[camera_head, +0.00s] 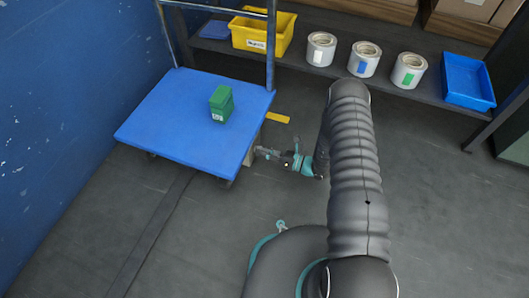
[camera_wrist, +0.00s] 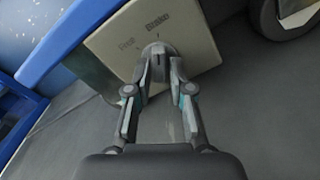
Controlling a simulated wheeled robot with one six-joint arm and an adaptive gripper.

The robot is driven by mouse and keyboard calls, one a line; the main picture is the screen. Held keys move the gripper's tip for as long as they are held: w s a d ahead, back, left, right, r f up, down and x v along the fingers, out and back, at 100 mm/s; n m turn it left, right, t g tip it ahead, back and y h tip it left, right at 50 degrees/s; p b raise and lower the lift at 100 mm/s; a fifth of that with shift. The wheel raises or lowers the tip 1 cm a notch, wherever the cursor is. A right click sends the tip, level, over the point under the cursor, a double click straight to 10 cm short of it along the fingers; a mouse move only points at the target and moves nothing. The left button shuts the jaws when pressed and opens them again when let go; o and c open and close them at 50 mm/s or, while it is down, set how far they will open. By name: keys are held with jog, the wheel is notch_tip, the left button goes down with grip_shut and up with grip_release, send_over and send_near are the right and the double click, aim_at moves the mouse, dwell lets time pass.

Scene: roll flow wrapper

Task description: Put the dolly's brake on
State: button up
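The blue dolly (camera_head: 190,120) stands by the blue wall at left in the head view, with an upright handle frame at its back. In the wrist view a beige panel (camera_wrist: 105,45) on it carries the words "Free" and "Brake". A dark grey knob (camera_wrist: 158,49) sits on this panel below the words. My gripper (camera_wrist: 160,66) has its fingertips closed in on both sides of the knob and appears to hold it. The fingers partly hide the knob, and I cannot tell which word it points to. In the head view my gripper (camera_head: 264,153) is at the dolly's right side.
A green box (camera_head: 221,104) stands on the dolly's deck. Behind are a dark shelf (camera_head: 300,57) with a yellow bin (camera_head: 262,35), white rolls (camera_head: 364,60) and a blue bin (camera_head: 467,82). The floor in front is clear.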

jog(key=shift+o, duration=0.5)
jog(key=v, duration=1.2)
